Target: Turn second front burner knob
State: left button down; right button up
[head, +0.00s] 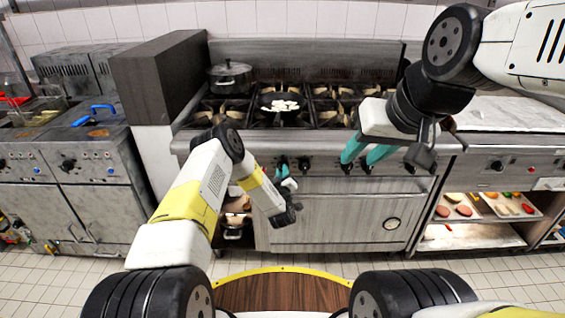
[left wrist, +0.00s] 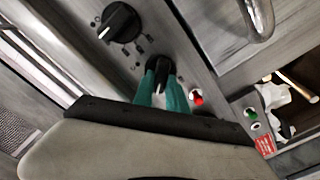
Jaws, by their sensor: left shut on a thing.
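The range (head: 330,215) stands ahead with a row of black burner knobs along its front panel. My left gripper (head: 284,168) is at the left part of that row. In the left wrist view, its teal fingers (left wrist: 162,90) are shut on a black knob (left wrist: 159,68), one on each side of it. Another black knob (left wrist: 120,22) sits free next to it on the panel. In the head view, the held knob is mostly hidden by the gripper, and a free knob (head: 304,164) is just right of it. My right gripper (head: 364,153) is open with spread teal fingers in front of the panel.
A frying pan (head: 281,108) with pale pieces and a lidded pot (head: 230,77) stand on the burners. The oven door handle (head: 350,187) runs below the knobs. A fryer (head: 75,140) is at left; trays of food (head: 505,206) are at right.

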pick_arm(q)
jog(key=shift+f+n, duration=0.1)
jog(key=shift+n, duration=0.5)
jog(key=c, duration=1.3)
grip_release()
jog(key=shift+c, duration=0.2)
jog(key=s, duration=0.8)
